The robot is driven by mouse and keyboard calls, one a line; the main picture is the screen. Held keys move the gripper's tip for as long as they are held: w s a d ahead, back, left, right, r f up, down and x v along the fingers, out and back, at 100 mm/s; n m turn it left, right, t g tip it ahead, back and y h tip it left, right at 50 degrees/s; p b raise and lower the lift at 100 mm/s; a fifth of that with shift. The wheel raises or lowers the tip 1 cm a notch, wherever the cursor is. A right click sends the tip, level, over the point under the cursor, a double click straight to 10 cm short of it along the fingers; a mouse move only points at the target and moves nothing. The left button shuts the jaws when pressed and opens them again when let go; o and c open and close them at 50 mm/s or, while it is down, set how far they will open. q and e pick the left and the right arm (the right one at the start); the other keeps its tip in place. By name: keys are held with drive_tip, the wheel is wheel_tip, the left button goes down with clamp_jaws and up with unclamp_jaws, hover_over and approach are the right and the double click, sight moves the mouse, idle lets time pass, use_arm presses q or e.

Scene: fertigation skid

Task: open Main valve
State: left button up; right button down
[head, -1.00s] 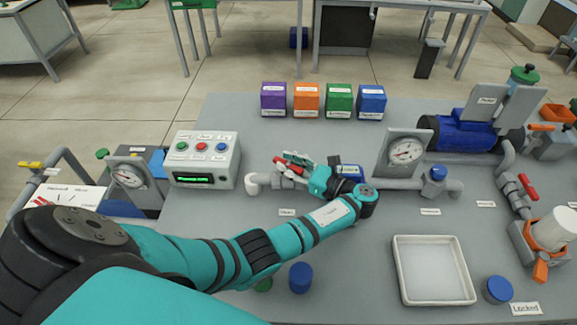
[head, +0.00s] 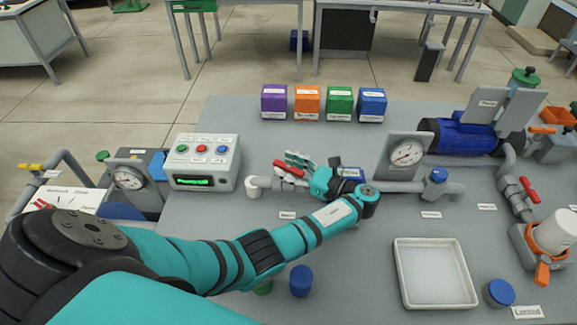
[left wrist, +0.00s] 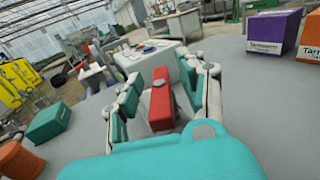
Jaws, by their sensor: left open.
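The Main valve's red lever handle (head: 289,171) sits on the grey pipe in the middle of the bench, in the head view. A small white label (head: 288,215) lies in front of it. My left gripper (head: 293,163) is open at the handle, with its fingers over and behind it. In the left wrist view the red handle (left wrist: 160,98) stands between the two open fingers (left wrist: 163,88), with gaps visible on both sides. The valve body is partly hidden by the gripper. My right gripper is not in view.
A control box (head: 203,162) with several buttons stands left of the valve. A pressure gauge (head: 406,154) and a blue-capped fitting (head: 438,176) are to the right. A white tray (head: 472,303) and blue cylinders (head: 301,281) are in front. Coloured boxes (head: 307,102) stand behind.

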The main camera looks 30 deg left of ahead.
use_arm(q)
drive_tip(key=d, duration=0.7)
drive_tip(key=shift+w+d, duration=0.2)
drive_tip(key=shift+d, duration=0.05)
drive_tip(key=shift+o, duration=0.3)
